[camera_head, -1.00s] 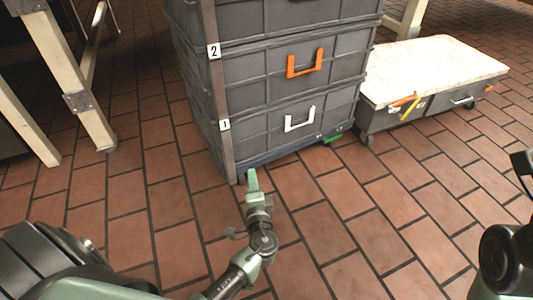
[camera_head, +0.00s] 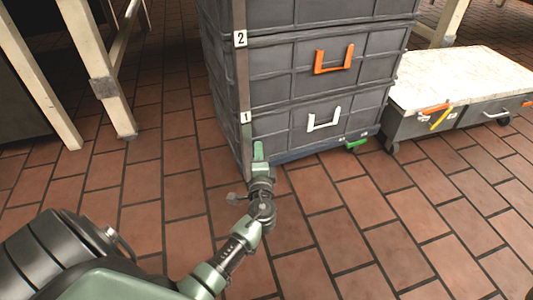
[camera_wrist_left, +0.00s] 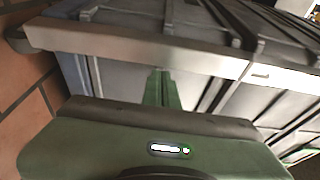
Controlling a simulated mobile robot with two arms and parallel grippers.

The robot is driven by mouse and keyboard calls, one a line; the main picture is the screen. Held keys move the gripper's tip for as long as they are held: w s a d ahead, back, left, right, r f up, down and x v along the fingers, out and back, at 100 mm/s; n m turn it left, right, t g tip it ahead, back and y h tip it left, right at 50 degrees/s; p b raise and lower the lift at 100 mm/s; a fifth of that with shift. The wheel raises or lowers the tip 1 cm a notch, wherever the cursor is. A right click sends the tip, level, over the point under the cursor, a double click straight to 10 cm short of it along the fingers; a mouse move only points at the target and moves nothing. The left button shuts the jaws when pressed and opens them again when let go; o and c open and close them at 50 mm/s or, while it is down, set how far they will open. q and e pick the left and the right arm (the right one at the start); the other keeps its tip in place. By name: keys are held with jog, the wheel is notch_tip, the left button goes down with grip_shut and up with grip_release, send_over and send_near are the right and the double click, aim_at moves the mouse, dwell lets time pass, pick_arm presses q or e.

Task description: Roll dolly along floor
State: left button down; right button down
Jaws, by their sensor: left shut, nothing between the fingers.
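The dolly (camera_head: 310,150) is a low blue-grey base at floor level under a stack of grey crates (camera_head: 300,75). The crates have an orange handle and a white handle on the front, and labels 1 and 2 on a corner post. A small green part (camera_head: 355,144) shows at the dolly's front right. My left gripper (camera_head: 258,152) is shut and empty at the stack's lower front left corner. In the left wrist view its fingers (camera_wrist_left: 162,90) lie close against the crate side; contact is hard to tell. My right gripper is not in view.
A second low grey unit on wheels with a pale top (camera_head: 450,75) stands close to the right of the stack. Pale table legs (camera_head: 95,75) stand at the left. The tiled floor (camera_head: 330,230) in front is clear.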

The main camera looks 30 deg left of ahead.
pick_arm(q)
jog(key=shift+s+a, duration=0.15)
jog(key=shift+s, duration=0.1)
